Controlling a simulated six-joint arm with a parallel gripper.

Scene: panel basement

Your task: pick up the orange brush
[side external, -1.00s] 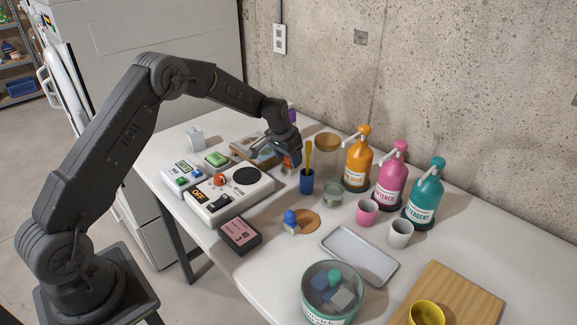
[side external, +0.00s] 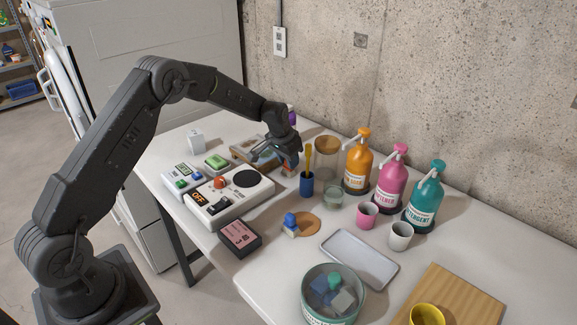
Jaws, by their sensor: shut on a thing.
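My gripper (side external: 276,155) is low over the back of the white table, left of the blue cup. It is shut on a small orange thing (side external: 288,172), mostly hidden by the fingers and wrist. I cannot make out whether this thing is a brush. A yellow-orange, long-handled item (side external: 308,156), wider at its top, stands upright in the blue cup (side external: 306,186), just right of my gripper and apart from the fingers as far as I can see.
A picture-like board (side external: 246,148) lies behind the white control box (side external: 230,197). A lidded jar (side external: 327,158) and orange (side external: 357,163), pink and teal bottles stand to the right. A grey tray (side external: 358,259) and a teal bowl (side external: 334,308) are nearer the front.

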